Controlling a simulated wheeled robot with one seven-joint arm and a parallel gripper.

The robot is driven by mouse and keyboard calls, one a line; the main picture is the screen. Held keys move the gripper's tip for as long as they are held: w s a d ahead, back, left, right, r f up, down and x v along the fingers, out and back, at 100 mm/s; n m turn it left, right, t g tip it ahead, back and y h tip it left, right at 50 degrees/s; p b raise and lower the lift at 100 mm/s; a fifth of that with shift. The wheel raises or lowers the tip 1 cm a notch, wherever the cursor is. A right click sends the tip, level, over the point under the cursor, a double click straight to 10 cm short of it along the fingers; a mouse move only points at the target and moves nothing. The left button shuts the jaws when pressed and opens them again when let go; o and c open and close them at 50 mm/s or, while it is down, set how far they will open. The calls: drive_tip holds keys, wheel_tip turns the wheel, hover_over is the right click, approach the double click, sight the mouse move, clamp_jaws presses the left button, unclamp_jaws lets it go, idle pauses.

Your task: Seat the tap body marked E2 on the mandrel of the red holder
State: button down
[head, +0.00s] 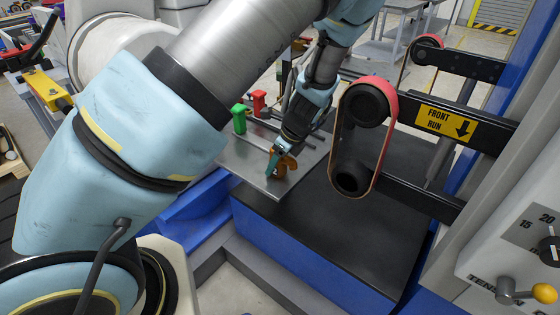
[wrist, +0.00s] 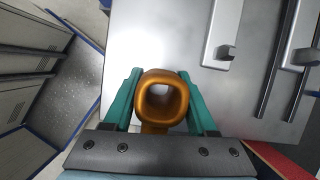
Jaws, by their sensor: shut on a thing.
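My gripper (head: 274,162) is shut on an orange-bronze tap body (head: 287,164) near the front corner of the grey metal tray (head: 248,175). In the wrist view the green fingers of my gripper (wrist: 160,80) press on both sides of the tap body (wrist: 143,100), and its squarish hollow opening faces the camera. No E2 mark is readable. I cannot tell whether the tap body touches the tray. The red holder (head: 258,101) stands farther back on the tray, behind my gripper and to its left. Its mandrel cannot be made out.
A green holder (head: 239,118) stands just left of the red one. Grey metal parts (wrist: 222,38) and long bars (wrist: 290,75) lie on the tray in the wrist view. A belt machine (head: 365,135) stands close to the right of my arm. The tray's front area is bare.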

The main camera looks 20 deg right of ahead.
idle(0.4)
wheel_tip(320, 180, up, 10)
drive_tip(key=b, duration=0.1)
drive_tip(key=shift+b, duration=0.3)
drive_tip(key=shift+r, duration=0.1)
idle(0.3)
wheel_tip(320, 180, up, 3)
drive_tip(key=p, duration=0.3)
drive_tip(key=shift+r+p, duration=0.2)
drive_tip(key=shift+p, duration=0.1)
